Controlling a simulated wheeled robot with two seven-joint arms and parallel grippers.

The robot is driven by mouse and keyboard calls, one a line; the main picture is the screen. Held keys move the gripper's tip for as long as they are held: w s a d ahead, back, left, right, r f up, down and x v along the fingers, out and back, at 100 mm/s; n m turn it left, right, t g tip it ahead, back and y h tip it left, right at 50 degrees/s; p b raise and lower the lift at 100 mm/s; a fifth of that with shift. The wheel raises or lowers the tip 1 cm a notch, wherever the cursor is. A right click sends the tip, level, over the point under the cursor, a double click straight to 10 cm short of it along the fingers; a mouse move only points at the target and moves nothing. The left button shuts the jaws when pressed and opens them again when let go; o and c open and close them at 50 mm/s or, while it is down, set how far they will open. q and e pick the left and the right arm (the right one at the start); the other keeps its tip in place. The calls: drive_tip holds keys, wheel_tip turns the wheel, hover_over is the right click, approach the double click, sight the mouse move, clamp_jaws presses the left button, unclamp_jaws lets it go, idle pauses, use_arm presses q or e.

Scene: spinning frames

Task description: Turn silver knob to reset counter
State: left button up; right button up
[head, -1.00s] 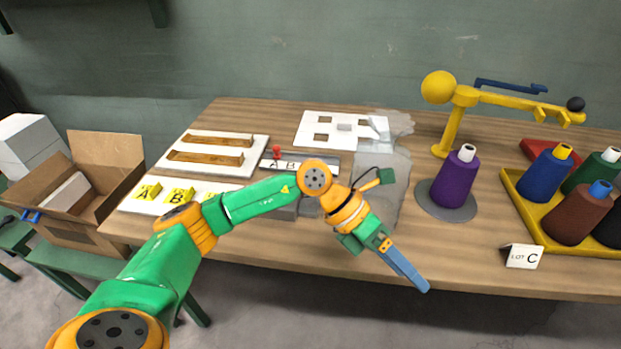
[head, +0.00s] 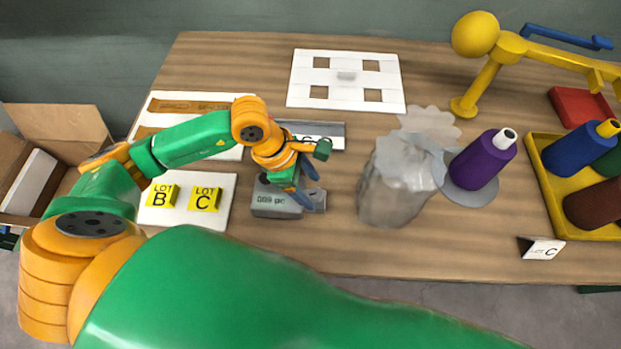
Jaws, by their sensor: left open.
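The counter (head: 272,206) is a grey box on the table with a dark-lettered display on its front, seeming to read 089. A small silver-grey part, apparently the knob (head: 318,200), sits at its right end, partly hidden by my fingers. My left gripper (head: 308,187) is open. Its blue-grey fingers are over the right end of the counter, around or just in front of the knob; I cannot tell whether they touch it. My right gripper is out of view.
A translucent grey shape (head: 395,190) stands right of the counter, beside a purple cone (head: 484,160) on a round grey base. Lot cards B and C lie on a white board (head: 160,215) at left. A white panel with square holes (head: 345,95) lies behind.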

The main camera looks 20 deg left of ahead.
sight(316, 196)
use_arm(q)
drive_tip(key=shift+d+f, duration=0.35)
drive_tip(key=shift+f, duration=0.25)
drive_tip(key=shift+w+f, duration=0.15)
drive_tip(key=shift+f, duration=0.2)
drive_tip(key=shift+w+a+f, duration=0.15)
drive_tip(key=shift+w+f, duration=0.05)
drive_tip(key=shift+w, duration=0.05)
drive_tip(key=shift+s+r, duration=0.1)
drive_tip(key=shift+s, duration=0.05)
drive_tip(key=c, duration=0.8)
clamp_jaws()
